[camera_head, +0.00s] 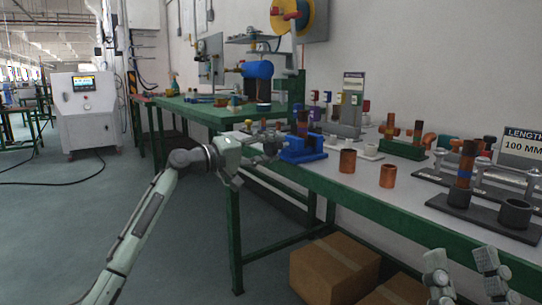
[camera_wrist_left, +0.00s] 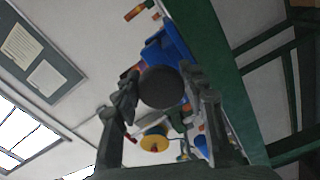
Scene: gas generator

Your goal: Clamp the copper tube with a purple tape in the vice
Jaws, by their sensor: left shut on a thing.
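The blue vice (camera_head: 302,149) stands on the near edge of the workbench. An upright copper tube (camera_head: 303,118) with a dark band shows at the vice; the band's colour and whether the jaws grip the tube are unclear. My left gripper (camera_head: 262,143) is at the vice's left side. In the left wrist view its fingers are shut on a dark round knob (camera_wrist_left: 162,88), seemingly the vice's handle, with the blue vice body (camera_wrist_left: 172,42) behind it. My right gripper (camera_head: 463,262) is low at the front right, its fingers apart and empty.
Short copper pieces (camera_head: 347,161) stand right of the vice. A holder with a blue-taped tube (camera_head: 464,172) and a "100 MM" sign (camera_head: 523,146) are further right. Cardboard boxes (camera_head: 335,268) lie under the bench. The floor at left is mostly clear.

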